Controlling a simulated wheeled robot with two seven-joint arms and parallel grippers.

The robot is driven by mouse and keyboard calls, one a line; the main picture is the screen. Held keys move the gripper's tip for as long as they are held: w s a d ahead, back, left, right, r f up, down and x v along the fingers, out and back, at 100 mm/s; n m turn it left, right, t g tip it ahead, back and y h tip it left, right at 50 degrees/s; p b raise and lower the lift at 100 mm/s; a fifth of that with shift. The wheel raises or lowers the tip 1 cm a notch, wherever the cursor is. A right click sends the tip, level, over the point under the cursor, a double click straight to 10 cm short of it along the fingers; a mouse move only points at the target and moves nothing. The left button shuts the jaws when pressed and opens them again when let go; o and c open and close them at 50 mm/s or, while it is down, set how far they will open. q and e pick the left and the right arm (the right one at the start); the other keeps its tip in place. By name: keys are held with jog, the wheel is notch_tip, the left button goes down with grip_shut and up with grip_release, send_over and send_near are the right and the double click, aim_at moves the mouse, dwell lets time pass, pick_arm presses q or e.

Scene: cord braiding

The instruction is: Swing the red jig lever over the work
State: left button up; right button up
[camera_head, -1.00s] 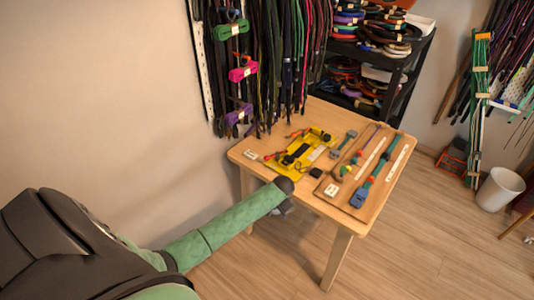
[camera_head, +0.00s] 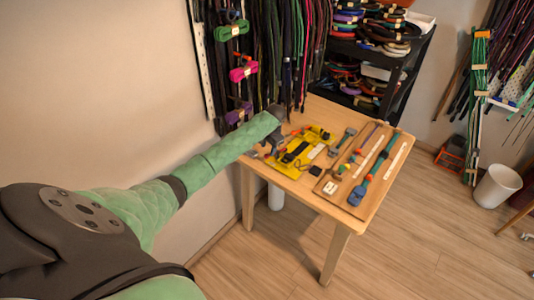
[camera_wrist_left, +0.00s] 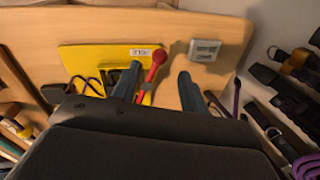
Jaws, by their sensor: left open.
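The yellow jig (camera_head: 319,133) lies on the wooden table, with a dark piece of work (camera_head: 294,152) on it. My left gripper (camera_head: 272,148) is at the jig's left side, over the table's left edge. In the left wrist view its two fingers (camera_wrist_left: 158,78) are apart. The red jig lever (camera_wrist_left: 155,64) with its round knob shows between them, near the jig's edge (camera_wrist_left: 75,60). I cannot tell whether a finger touches it. My right gripper is not in view.
A small grey-white display box (camera_wrist_left: 205,50) lies beside the jig in the wrist view. A wooden board (camera_head: 335,186) with cords fills the table's right part. Hanging cords (camera_head: 285,50) stand close behind the arm. A black shelf (camera_head: 395,90) is at the back.

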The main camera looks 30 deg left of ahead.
aim_at(267, 155)
pick_arm(q)
jog(key=f, duration=0.2)
jog(key=a+f+p, duration=0.1)
jog(key=f, duration=0.1)
jog(key=shift+w+p, duration=0.1)
jog(key=shift+p, duration=0.2)
jog(key=shift+f, duration=0.6)
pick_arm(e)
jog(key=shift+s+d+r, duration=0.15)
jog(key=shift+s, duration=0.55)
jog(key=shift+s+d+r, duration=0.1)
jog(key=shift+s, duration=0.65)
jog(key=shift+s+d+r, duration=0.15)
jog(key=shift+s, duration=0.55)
pick_arm(q)
grip_shut()
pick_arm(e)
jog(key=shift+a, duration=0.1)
